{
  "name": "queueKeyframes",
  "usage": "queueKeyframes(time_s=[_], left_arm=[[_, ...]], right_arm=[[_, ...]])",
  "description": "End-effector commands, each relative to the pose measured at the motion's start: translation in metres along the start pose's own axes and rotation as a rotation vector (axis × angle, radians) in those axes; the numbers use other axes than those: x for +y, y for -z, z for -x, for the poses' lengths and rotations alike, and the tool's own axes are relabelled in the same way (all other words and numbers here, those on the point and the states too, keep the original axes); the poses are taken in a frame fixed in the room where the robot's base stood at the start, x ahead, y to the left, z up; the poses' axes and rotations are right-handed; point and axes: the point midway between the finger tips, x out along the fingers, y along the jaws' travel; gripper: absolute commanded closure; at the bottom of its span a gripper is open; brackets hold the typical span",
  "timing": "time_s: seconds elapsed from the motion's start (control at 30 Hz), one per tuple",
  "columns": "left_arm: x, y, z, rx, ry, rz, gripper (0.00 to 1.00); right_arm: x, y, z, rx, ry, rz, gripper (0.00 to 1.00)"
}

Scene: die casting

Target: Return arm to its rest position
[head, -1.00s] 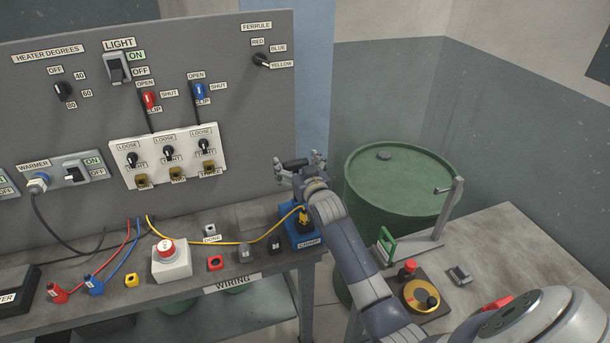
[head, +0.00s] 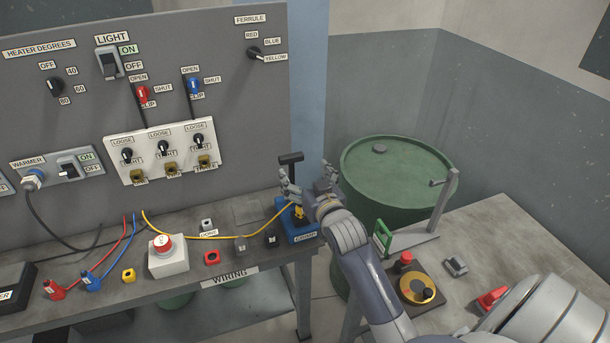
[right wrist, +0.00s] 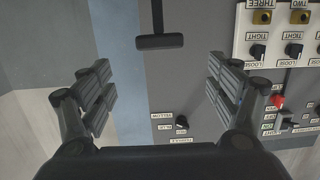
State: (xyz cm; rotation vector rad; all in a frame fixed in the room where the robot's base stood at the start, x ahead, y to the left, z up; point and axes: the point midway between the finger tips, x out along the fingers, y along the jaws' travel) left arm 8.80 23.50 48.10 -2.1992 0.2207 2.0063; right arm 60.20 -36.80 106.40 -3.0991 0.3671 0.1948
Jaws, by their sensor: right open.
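My right gripper (head: 303,176) is open and empty above the right end of the wiring bench. Its spread fingers also show in the right wrist view (right wrist: 158,92). The black T-shaped handle (head: 291,158) of the blue crimp block (head: 296,234) stands just behind the fingers. In the right wrist view the handle bar (right wrist: 160,42) lies beyond the open jaws, with nothing held between them. My right arm reaches in from the lower right and covers part of the crimp area. My left gripper is out of view.
A grey panel (head: 225,75) with switches and knobs rises behind the bench. A yellow wire (head: 225,237) runs to the crimp block. A green drum (head: 400,170) stands right of my gripper. A side table (head: 520,240) holds a green-handled device (head: 382,238) and a gold dial (head: 417,287).

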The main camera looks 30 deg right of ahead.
Motion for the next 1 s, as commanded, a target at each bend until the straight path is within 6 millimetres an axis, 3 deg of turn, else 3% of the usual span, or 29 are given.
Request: queueKeyframes(time_s=[0.33, 0.47, 0.57, 0.7, 0.8, 1.0], left_arm=[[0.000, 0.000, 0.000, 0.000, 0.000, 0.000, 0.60], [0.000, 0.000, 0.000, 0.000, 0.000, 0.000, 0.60], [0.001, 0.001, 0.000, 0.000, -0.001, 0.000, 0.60], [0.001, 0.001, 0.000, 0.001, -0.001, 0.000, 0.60], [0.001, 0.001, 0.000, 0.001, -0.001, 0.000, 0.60], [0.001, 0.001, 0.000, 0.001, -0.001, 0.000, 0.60]], right_arm=[[-0.002, -0.003, 0.002, -0.012, 0.003, 0.003, 0.18], [-0.014, -0.032, 0.022, -0.118, 0.025, 0.031, 0.18], [-0.032, -0.074, 0.060, -0.283, 0.061, 0.074, 0.18], [-0.056, -0.133, 0.135, -0.552, 0.128, 0.147, 0.18], [-0.067, -0.159, 0.182, -0.700, 0.169, 0.186, 0.18], [-0.077, -0.187, 0.259, -0.915, 0.236, 0.244, 0.18]])
